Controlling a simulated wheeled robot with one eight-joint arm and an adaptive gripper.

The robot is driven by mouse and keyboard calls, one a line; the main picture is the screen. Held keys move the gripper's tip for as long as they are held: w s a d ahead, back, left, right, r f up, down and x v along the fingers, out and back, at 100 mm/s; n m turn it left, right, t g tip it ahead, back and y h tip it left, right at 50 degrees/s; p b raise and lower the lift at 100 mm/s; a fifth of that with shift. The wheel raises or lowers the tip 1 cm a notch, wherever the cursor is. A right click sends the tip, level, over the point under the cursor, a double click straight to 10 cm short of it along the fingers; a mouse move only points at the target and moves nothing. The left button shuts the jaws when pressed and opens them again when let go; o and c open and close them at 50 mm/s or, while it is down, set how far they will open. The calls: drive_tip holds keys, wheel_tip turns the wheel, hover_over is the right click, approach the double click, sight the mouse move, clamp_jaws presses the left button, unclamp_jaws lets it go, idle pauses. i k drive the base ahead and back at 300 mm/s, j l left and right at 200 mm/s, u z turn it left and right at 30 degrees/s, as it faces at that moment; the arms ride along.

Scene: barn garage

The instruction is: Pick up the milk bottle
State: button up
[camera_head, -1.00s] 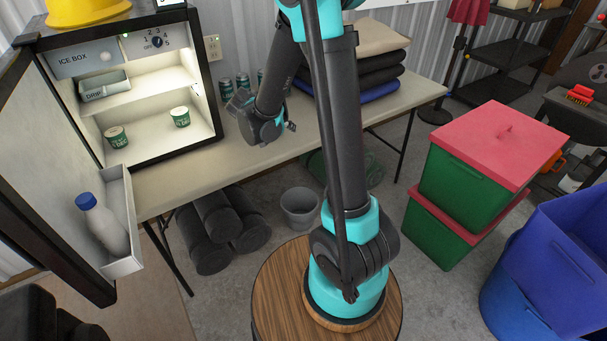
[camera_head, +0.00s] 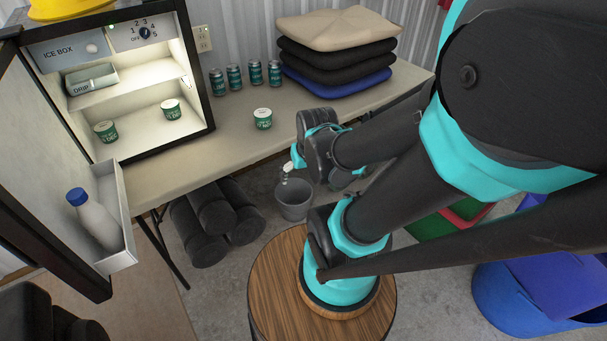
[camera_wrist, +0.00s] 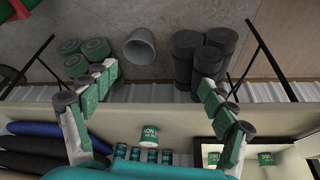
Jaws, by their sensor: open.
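The milk bottle (camera_head: 100,222) is white with a blue cap. It leans in the white door shelf (camera_head: 124,262) of the open ice box at the left of the head view. The shelf wall hides its lower part. My gripper (camera_head: 287,172) hangs near the table's front edge, above the grey bucket and well to the right of the bottle. In the wrist view my gripper (camera_wrist: 158,80) has its two green-padded fingers spread wide with nothing between them. The bottle does not show in the wrist view.
The ice box (camera_head: 208,80) stands on the table (camera_head: 235,145), its door open at the left. A green-and-white cup (camera_head: 263,119), several cans (camera_head: 254,73) and stacked cushions (camera_head: 340,55) are on the table. Black rolls (camera_head: 215,222) and a bucket (camera_head: 294,199) are below. A round wooden stool (camera_head: 275,285) is in front.

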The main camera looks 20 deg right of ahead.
sight(96, 219)
drive_tip(key=k+l, duration=0.2)
drive_tip(key=l, duration=0.2)
drive_tip(key=k+l+u, duration=0.1)
drive_tip(key=u, duration=1.5)
